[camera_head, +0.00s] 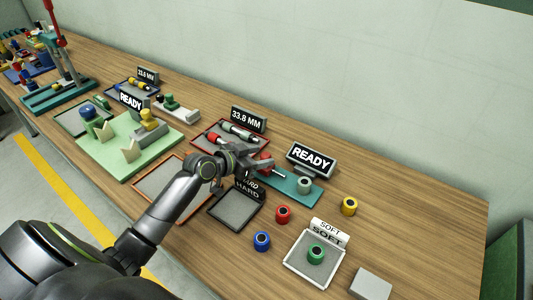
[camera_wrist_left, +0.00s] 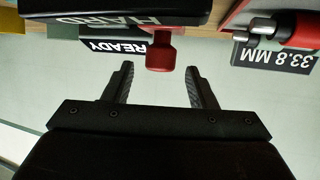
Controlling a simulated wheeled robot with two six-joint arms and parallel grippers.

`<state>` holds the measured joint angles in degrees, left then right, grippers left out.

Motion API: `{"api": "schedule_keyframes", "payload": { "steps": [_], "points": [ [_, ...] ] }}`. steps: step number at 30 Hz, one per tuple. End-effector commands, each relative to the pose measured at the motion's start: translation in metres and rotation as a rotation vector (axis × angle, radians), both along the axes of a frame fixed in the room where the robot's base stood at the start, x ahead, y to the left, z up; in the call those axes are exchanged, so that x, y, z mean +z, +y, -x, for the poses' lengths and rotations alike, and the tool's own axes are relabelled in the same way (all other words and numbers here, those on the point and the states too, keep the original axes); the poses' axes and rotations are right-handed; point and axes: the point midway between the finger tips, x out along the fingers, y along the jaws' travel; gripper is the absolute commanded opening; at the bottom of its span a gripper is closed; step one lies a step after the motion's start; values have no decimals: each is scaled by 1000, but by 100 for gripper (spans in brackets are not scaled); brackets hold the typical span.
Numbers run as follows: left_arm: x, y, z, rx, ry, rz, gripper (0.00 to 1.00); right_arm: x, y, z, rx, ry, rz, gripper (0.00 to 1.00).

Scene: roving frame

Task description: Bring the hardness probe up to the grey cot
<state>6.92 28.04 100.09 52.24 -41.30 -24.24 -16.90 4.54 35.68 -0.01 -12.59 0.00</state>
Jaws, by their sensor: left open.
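The hardness probe (camera_head: 265,157), with a red handle, lies on the teal tester base (camera_head: 290,194), partly hidden by my left gripper (camera_head: 264,169). The grey cot (camera_head: 304,184), a pale grey-green ring, stands at the right end of that base. In the left wrist view, which is upside down, the red handle (camera_wrist_left: 160,52) shows just ahead of and between the open fingertips (camera_wrist_left: 159,70). I see no contact between the fingers and the handle. The grey cot is not seen in the wrist view. My right gripper is not in view.
A READY display (camera_head: 311,159) stands behind the base. The HARD tray (camera_head: 236,211) and SOFT tray (camera_head: 313,261) lie in front, the SOFT one holding a green cot (camera_head: 316,254). Red (camera_head: 283,214), blue (camera_head: 262,241) and yellow (camera_head: 349,206) cots stand loose.

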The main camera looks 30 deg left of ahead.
Motion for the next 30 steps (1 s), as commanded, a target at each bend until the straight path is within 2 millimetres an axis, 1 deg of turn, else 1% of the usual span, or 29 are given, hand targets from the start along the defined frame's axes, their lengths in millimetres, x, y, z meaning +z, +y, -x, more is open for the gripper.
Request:
{"api": "schedule_keyframes", "payload": {
  "steps": [1, 6, 11, 19, 30],
  "points": [
    [-2, -4, -7, 0, 1, 4, 52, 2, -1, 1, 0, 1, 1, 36],
    [-9, -9, -22, 1, 0, 2, 52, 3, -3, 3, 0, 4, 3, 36],
    [-12, -12, -27, 0, -1, 1, 52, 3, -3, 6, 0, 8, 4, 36],
    [-13, -12, -28, 0, -1, 0, 52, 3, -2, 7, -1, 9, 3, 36],
    [-13, -12, -27, 0, 0, 1, 3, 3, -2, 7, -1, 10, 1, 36]
  ]
}}
